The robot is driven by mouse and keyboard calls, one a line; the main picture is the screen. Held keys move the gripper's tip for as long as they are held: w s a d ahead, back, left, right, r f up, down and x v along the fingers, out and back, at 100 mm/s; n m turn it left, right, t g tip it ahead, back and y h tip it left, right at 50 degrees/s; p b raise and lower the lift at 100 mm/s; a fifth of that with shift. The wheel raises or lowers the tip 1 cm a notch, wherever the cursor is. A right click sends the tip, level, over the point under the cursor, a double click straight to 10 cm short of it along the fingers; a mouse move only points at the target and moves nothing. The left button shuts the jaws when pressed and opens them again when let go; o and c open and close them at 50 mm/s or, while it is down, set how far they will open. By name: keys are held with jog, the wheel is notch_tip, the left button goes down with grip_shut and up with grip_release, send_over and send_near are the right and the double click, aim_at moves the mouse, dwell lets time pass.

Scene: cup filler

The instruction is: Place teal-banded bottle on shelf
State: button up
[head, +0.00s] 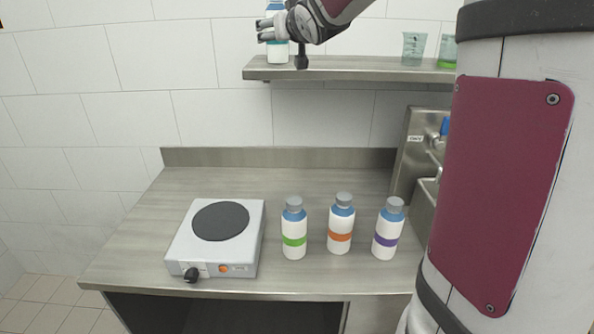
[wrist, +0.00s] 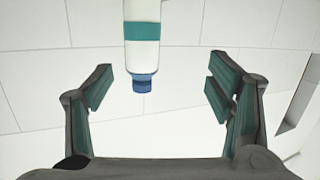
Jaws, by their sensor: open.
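The teal-banded bottle (head: 277,55) stands upright at the left end of the metal wall shelf (head: 345,70). My gripper (head: 270,32) is at the bottle's height, and its fingers overlap the bottle in the head view. In the wrist view the bottle (wrist: 143,33) appears inverted, with its teal band and blue cap end showing. There my gripper (wrist: 158,78) is open, with a clear gap between the bottle and each finger. The bottle's top is partly cut off in the head view.
Below, the counter holds a hot plate (head: 250,222) and bottles with green (head: 294,228), orange (head: 340,223) and purple (head: 388,229) bands. A sink (head: 423,205) is at right.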

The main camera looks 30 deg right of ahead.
jog(key=s+a+f+g+y, duration=0.1)
jog(key=s+a+f+g, duration=0.2)
jog(key=s, duration=0.9)
jog(key=s+a+f+n+g+y, duration=0.1)
jog(key=s+a+f+g, duration=0.2)
jog(key=s+a+f, duration=0.6)
jog(key=s+a+f+n+g+y, duration=0.1)
jog(key=s+a+f+g, duration=0.3)
jog(key=s, duration=1.2)
jog(key=a+f+y, duration=0.1)
jog(key=a+f, duration=0.1)
jog(key=a, duration=0.2)
jog(key=shift+s+a+f, duration=0.2)
jog(key=shift+s+a, duration=0.05)
jog(key=shift+s, duration=0.15)
